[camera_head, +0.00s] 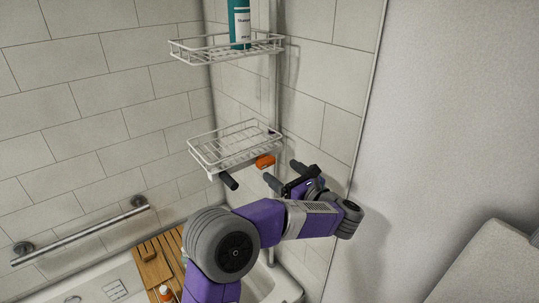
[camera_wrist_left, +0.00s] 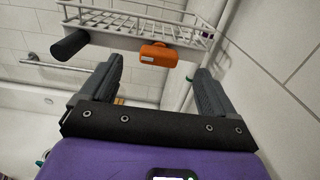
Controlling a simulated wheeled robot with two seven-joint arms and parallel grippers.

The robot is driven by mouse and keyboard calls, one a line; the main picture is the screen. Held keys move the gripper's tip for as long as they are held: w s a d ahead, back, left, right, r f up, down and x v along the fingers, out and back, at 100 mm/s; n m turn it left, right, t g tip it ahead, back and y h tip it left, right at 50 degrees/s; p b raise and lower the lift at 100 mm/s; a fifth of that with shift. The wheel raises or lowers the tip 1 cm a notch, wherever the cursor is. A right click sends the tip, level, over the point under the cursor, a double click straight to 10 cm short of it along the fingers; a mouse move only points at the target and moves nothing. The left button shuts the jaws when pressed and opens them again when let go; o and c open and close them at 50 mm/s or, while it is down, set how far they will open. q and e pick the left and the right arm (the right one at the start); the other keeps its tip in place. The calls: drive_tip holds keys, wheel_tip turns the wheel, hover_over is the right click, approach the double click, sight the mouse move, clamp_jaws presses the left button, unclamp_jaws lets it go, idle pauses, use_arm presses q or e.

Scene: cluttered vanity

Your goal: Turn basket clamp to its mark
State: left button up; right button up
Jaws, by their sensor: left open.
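A white wire basket (camera_head: 237,147) hangs on the upright pole in the shower corner. A black cylindrical handle (camera_head: 229,181) sticks out under its front, and an orange block (camera_head: 265,161) sits under its edge by the pole. I cannot tell which of these is the clamp and which the mark. In the left wrist view the orange block (camera_wrist_left: 158,54) lies beyond and between my fingers, and the black handle (camera_wrist_left: 70,44) is left of them. My left gripper (camera_head: 284,175) is open and empty, just right of and below the orange block, apart from it.
An upper wire basket (camera_head: 190,54) holds a teal shampoo bottle (camera_head: 240,25). A grab bar (camera_head: 85,236) is on the left wall. A wooden bath board (camera_head: 150,262) with small items lies over the tub at lower left. The wall is close on the right.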

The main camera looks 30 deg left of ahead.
sight(269, 162)
use_arm(q)
drive_tip(key=p+x, duration=0.2)
drive_tip(key=x, duration=0.5)
drive_tip(key=shift+f, duration=0.1)
